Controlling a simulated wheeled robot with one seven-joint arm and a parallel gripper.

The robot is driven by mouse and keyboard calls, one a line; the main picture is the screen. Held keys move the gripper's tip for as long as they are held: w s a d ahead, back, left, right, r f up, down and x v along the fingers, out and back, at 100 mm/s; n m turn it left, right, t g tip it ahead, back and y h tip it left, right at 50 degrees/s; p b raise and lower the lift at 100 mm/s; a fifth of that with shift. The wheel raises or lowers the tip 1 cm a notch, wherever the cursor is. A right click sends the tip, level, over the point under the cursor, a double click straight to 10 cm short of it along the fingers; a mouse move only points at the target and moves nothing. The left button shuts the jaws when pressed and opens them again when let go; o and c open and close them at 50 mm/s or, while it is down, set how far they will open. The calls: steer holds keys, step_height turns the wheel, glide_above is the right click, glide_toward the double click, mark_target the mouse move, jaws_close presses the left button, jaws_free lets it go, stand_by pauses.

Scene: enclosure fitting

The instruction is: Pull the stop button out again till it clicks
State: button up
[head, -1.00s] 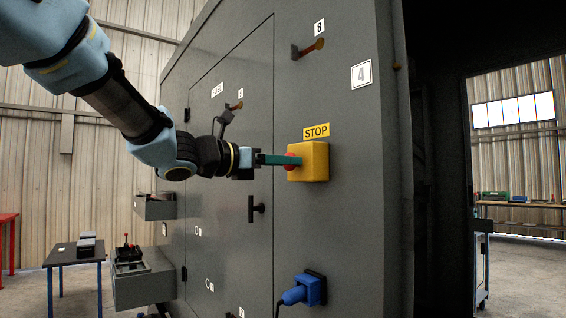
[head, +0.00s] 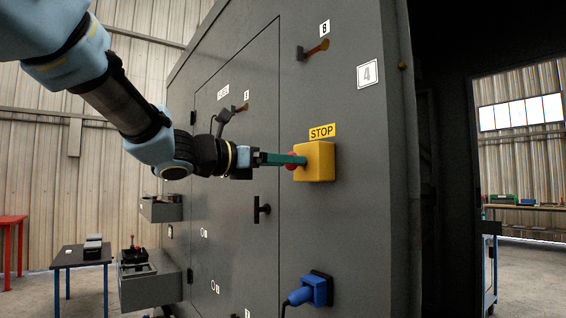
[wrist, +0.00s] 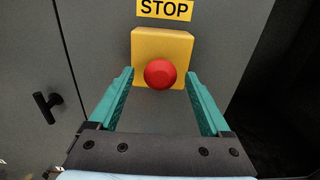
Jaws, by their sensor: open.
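The red stop button (wrist: 160,74) sits on the front of a yellow box (wrist: 145,45) under a STOP label (wrist: 165,9). In the head view the yellow box (head: 320,162) is fixed to the grey enclosure, and the red button (head: 292,160) shows only partly, behind a finger. My gripper (wrist: 160,82) is open, with its teal fingers apart on the left and right of the button. In the wrist view there is a visible gap between each finger and the button. In the head view the gripper (head: 300,159) points at the box, its fingertips beside the button.
A dark door handle (head: 261,209) is below and left of the box. A blue plug (head: 308,291) sits in a socket lower down. The enclosure face right around the box is clear.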

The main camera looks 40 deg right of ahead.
steer(key=a+b, duration=0.3)
steer(key=a, duration=0.7)
steer(key=shift+w+a, duration=0.3)
steer(key=shift+a, duration=0.05)
